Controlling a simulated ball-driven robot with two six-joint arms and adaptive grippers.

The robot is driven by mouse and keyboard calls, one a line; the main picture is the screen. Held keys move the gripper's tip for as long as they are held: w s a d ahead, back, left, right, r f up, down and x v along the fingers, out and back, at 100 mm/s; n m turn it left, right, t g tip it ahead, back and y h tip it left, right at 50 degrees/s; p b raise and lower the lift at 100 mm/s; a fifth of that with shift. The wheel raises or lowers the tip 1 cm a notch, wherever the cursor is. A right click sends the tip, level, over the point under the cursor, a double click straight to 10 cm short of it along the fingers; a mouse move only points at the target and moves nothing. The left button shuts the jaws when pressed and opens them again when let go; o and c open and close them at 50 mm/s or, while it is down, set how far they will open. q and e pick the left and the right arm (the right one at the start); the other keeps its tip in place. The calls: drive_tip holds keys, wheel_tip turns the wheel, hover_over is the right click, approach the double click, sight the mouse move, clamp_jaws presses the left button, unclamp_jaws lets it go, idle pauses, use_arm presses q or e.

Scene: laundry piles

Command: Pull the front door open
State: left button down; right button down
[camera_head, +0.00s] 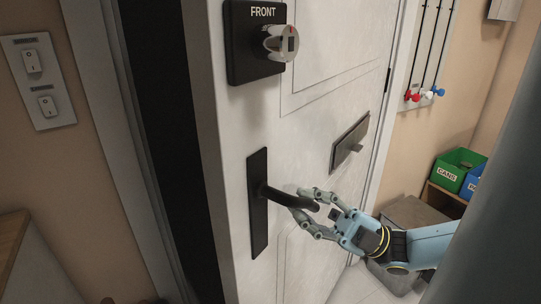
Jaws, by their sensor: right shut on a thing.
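The white front door (330,60) stands ajar, with a dark gap between its left edge and the frame. A black plate marked FRONT (240,40) with a round grey lock knob (281,43) sits high on the door. Below it is a black lever handle (275,194) on a tall black plate. My right gripper (310,208) comes in from the lower right. Its fingers are shut around the outer part of the lever. My left gripper is not in view.
A metal mail slot plate (350,143) is on the door above my right gripper. Switches (38,80) are on the left wall.

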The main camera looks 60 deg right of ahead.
drive_tip(key=shift+s, duration=0.2)
drive_tip(key=shift+w, duration=0.1)
drive_tip(key=c, duration=1.2)
unclamp_jaws()
drive_tip(key=shift+c, duration=0.2)
drive_tip(key=shift+d, duration=0.1)
drive_tip(key=v, duration=1.2)
